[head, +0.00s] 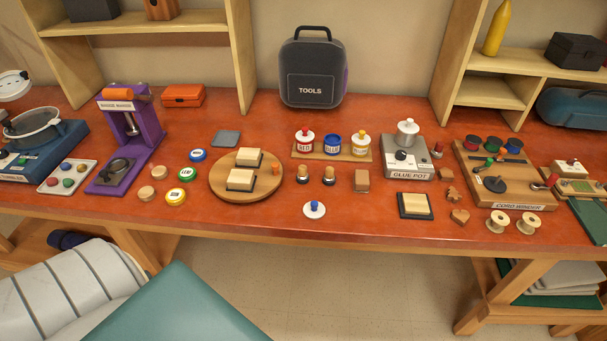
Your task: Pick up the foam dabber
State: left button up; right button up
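No single thing is clearly marked as the foam dabber. Two small upright pieces with tan tops and dark middles, a left one (302,174) and a right one (329,175), stand on the red-brown bench and look most like dabbers. They are close together, in front of the rack of paint jars (332,154) and right of the round wooden board (219,186). Their undersides are hidden. A white disc with a blue knob (314,210) lies nearer the bench's front edge. Neither of my grippers is in view.
The glue pot (404,165), a wooden block (362,181) and a dark-edged pad (415,206) are to the right. Labelled round tins (176,197) are to the left. A tools case (313,75) stands behind. The bench front (350,234) beside the disc is clear.

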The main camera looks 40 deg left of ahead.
aim_at(302, 177)
jog(key=u, duration=1.1)
